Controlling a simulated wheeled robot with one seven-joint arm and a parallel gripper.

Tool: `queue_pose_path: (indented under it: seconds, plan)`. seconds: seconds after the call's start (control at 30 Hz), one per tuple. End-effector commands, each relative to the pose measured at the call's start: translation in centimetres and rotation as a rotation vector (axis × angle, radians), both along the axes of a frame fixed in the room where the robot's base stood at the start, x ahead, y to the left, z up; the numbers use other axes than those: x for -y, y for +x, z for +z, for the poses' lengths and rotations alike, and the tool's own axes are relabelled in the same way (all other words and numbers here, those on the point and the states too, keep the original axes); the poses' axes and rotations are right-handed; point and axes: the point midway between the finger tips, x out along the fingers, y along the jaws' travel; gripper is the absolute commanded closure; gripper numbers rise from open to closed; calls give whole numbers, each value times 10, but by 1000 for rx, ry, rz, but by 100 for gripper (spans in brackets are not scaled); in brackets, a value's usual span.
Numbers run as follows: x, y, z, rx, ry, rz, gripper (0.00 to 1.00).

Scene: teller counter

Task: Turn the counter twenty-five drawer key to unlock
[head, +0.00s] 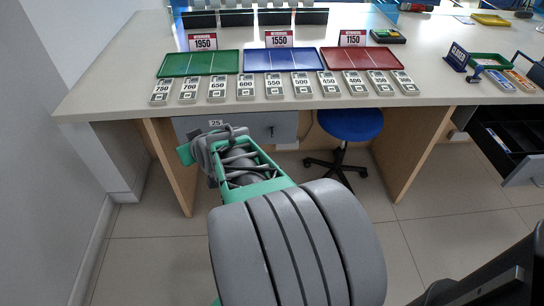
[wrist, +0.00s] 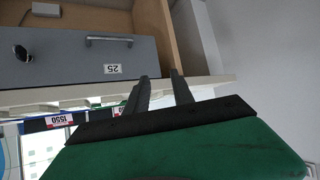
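The grey drawer front (head: 255,121) under the counter carries a "25" label (head: 215,123) at its left. A small dark key (head: 271,131) sits at the drawer's right part in the head view. The wrist view is upside down: the drawer (wrist: 60,62) fills the upper left, with the label (wrist: 113,69), a bar handle (wrist: 108,39) and the dark key (wrist: 20,52) near the left edge. My gripper (wrist: 160,77) has its two dark fingers apart with nothing between them. It is beside the label end, away from the key. In the head view my arm hides the drawer's lower left.
A blue stool (head: 350,125) stands under the counter, right of the drawer. The countertop (head: 125,75) holds green, blue and red trays and several numbered blocks. A wooden side panel (head: 168,160) is left of the drawer. Another drawer (head: 510,145) stands open at far right.

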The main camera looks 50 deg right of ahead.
Motion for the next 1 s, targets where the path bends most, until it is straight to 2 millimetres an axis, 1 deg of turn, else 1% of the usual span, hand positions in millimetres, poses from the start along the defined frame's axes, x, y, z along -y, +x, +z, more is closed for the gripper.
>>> queue_pose_path:
  seconds: [0.03,0.07,0.1,0.13,0.17,0.2,0.3,0.4,0.47,0.5,0.57,0.63,0.8,0.9,1.0]
  plan:
    - [42,-5,-58,81,-28,-81,71]
    - [65,-8,-70,136,-53,-124,71]
    - [95,-16,-85,208,-88,-185,71]
    - [116,-24,-96,257,-114,-230,71]
    - [136,-34,-105,303,-144,-277,71]
    - [159,-48,-116,358,-180,-335,71]
    - [200,-84,-131,463,-262,-454,71]
    - [220,-107,-135,518,-313,-522,71]
    - [226,-112,-133,532,-326,-538,71]
    - [229,-111,-132,536,-330,-541,71]
    - [234,-106,-130,535,-331,-541,71]
    - [242,-96,-130,535,-330,-537,71]
    - [268,-75,-132,534,-329,-539,71]
    - [278,-66,-131,534,-329,-539,71]
    - [282,-62,-130,534,-328,-540,71]
